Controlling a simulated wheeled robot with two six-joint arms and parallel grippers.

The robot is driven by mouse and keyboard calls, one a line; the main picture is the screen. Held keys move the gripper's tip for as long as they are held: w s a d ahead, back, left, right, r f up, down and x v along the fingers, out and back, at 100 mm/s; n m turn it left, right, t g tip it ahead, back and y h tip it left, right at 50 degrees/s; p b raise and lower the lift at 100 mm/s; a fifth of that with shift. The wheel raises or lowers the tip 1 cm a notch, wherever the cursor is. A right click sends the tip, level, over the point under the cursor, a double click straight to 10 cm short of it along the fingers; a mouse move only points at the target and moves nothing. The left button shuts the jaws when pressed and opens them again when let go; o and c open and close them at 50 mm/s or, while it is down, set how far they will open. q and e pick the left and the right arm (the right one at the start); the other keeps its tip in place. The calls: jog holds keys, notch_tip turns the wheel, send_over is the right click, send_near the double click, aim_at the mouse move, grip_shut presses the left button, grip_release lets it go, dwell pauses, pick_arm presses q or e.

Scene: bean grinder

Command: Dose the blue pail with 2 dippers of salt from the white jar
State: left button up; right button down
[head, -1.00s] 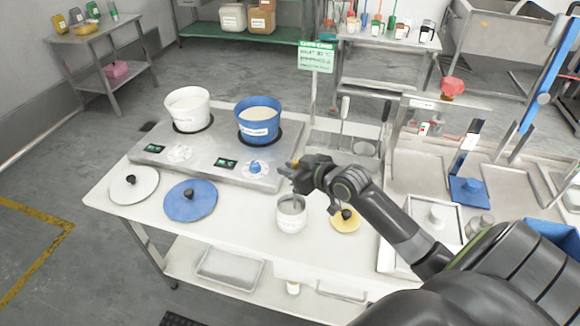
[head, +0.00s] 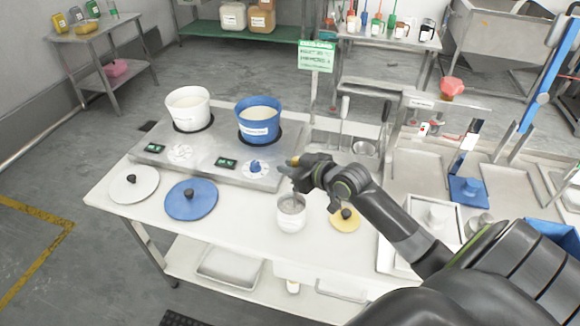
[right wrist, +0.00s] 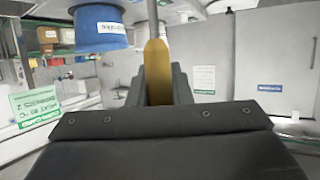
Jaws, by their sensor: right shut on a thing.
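The blue pail (head: 257,127) stands on the right plate of the cooktop, filled with pale contents; it also shows in the right wrist view (right wrist: 100,30). The white jar (head: 291,220) stands open on the table in front of the cooktop, with a grey interior. My right gripper (head: 294,176) is just above and behind the jar. It is shut on the yellow handle (right wrist: 157,72) of a dipper, whose thin shaft shows beyond the grip in the wrist view. A grey part reaches down into the jar mouth; whether the dipper's cup is in the salt is hidden. My left gripper is not in view.
A white pail (head: 188,110) stands on the left plate of the cooktop (head: 205,155). A white lid (head: 133,190), a blue lid (head: 191,205) and a yellow lid (head: 345,224) lie on the table. A green sign (head: 316,57) stands behind.

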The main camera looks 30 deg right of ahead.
notch_tip(320, 180, up, 11)
jog(key=p, duration=1)
dwell(0.4)
